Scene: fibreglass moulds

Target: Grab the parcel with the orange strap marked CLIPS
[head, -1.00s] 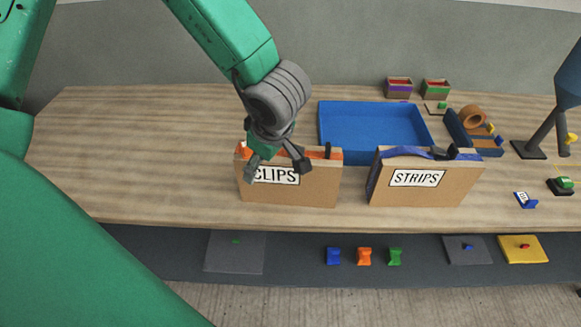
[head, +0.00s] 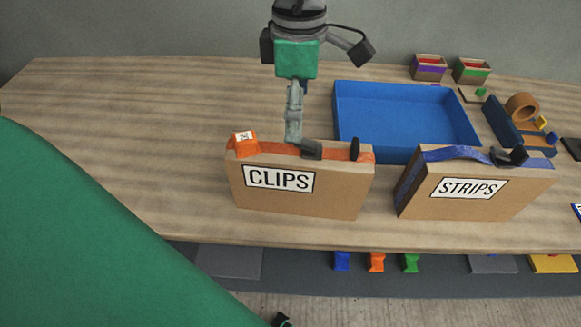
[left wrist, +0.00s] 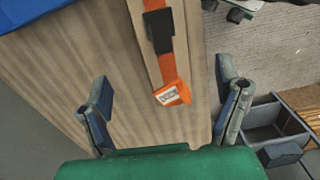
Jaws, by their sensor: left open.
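The parcel marked CLIPS (head: 300,200) is a brown box standing upright near the table's front edge, with an orange strap (head: 270,149) and a dark buckle on top. An orange tag sits at the strap's left end. My left gripper (head: 335,100) is open over and behind it, one finger reaching down to the strap; I cannot tell if it touches. In the left wrist view the orange strap (left wrist: 165,65) lies ahead between the spread fingers of my left gripper (left wrist: 165,95), with nothing held. My right gripper is not in view.
A similar parcel marked STRIPS (head: 470,203), with a blue strap, stands close to the right. A blue tray (head: 400,88) is behind both. Two small boxes (head: 430,68) and a tape roll (head: 522,106) are farther right. The table's left side is clear.

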